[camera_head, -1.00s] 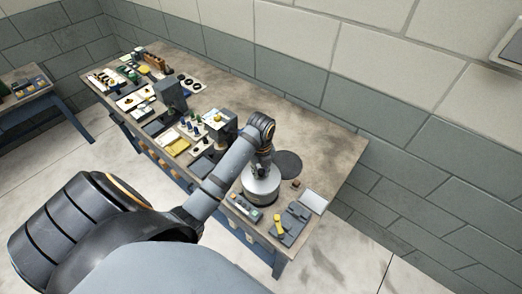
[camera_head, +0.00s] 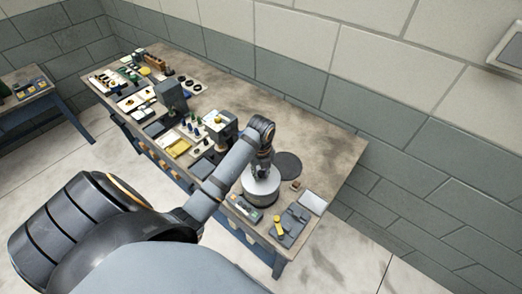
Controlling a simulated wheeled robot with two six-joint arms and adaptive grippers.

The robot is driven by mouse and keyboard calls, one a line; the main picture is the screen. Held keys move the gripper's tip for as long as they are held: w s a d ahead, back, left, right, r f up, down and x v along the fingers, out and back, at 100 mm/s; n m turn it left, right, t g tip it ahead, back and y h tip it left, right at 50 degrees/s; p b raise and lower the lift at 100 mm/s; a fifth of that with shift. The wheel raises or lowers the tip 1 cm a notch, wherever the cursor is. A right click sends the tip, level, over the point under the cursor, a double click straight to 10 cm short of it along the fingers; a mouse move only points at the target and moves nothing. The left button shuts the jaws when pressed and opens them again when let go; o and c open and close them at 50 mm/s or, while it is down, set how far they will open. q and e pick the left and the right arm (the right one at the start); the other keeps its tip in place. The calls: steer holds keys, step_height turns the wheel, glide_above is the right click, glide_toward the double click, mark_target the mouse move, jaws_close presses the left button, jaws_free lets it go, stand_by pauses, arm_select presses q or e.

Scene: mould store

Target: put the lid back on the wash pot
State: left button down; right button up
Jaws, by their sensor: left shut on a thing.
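The wash pot (camera_head: 257,201) stands on the bench near its right front end. The pale round lid (camera_head: 261,188) shows at the top of the pot, under my left gripper. My left gripper (camera_head: 261,173) points down from above and is shut at the lid's middle, on its handle as far as I can see. The fingers hide the handle. I cannot tell whether the lid rests fully on the rim or is slightly above it. My right gripper is not in view.
A dark round disc (camera_head: 288,165) lies flat just behind the pot. A grey tray with a yellow item (camera_head: 287,226), a pale flat plate (camera_head: 313,201) and a small brown block (camera_head: 295,186) lie to its right. Grey boxes (camera_head: 219,124) and several small parts crowd the left.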

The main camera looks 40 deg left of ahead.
arm_select(q)
steer(key=shift+p, duration=0.35)
stand_by(0.3)
steer(key=shift+f, duration=0.15)
steer(key=shift+p, duration=0.45)
stand_by(0.4)
stand_by(0.4)
steer(key=c, duration=0.6)
jaws_free()
jaws_close()
steer(key=shift+f, duration=0.1)
stand_by(1.6)
